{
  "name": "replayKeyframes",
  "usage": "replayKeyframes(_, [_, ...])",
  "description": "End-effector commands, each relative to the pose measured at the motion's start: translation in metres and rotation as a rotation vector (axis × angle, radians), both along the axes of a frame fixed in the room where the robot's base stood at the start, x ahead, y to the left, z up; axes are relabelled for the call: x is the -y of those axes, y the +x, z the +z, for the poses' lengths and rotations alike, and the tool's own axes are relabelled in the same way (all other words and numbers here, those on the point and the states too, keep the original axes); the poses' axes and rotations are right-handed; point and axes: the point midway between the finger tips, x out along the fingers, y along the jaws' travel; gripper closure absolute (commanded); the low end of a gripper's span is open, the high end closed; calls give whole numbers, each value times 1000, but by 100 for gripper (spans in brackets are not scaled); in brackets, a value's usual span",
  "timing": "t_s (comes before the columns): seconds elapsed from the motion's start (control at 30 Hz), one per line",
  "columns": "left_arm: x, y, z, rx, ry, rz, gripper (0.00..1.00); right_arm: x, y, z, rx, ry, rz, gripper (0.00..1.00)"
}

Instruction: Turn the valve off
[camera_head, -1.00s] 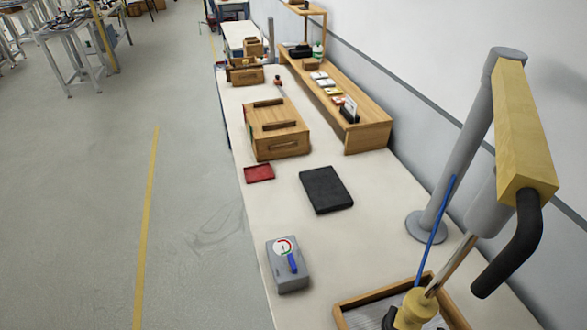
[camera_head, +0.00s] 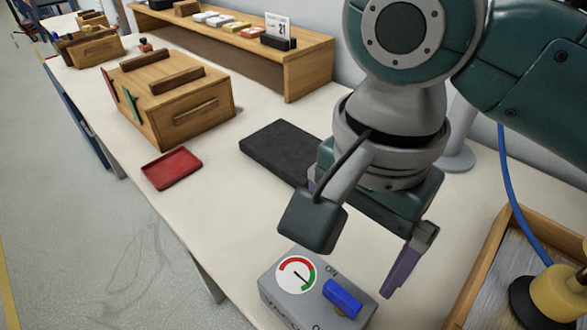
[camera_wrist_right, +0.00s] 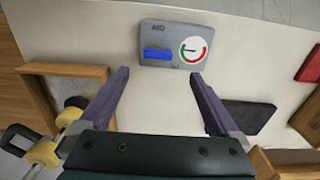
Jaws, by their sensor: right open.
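The valve is a grey box (camera_head: 282,302) on the white workbench, with a round red-and-green gauge (camera_head: 297,274) and a blue handle (camera_head: 343,298). "ON" is printed beside the handle; the lettering on its other side is cut off by the picture edge. In the right wrist view the handle (camera_wrist_right: 158,54) lies along the box's long side. My right gripper (camera_wrist_right: 160,76) is open and empty, with its purple fingers apart and the box just beyond their tips. In the head view the gripper hangs above the box, one finger mostly hidden. My left gripper is not in view.
A black pad (camera_head: 280,150) and a red tray (camera_head: 172,168) lie farther along the bench. A wooden box (camera_head: 175,115) and a wooden shelf (camera_head: 290,55) stand behind. A wooden-rimmed tray (camera_head: 484,262) with a yellow-and-black item (camera_head: 556,290) is at the right.

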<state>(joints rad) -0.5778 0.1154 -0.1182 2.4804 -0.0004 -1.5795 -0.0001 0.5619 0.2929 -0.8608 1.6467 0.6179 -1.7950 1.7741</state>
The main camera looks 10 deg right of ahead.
Motion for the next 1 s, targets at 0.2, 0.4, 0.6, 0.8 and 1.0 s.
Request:
replayKeyframes(0.2, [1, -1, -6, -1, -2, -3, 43, 2, 0, -27, -4, -6, -9, 3])
replayKeyframes(0.4, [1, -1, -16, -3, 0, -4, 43, 1, 0, -67, -1, -5, -8, 3])
replayKeyframes(0.6, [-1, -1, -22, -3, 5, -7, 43, 1, 1, -92, 0, -4, -6, 3])
replayKeyframes(0.8, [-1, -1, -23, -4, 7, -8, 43, 0, 1, -98, 2, -2, -6, 3])
replayKeyframes(1.0, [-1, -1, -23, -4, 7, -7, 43, 0, 1, -98, 2, -2, -6, 6])
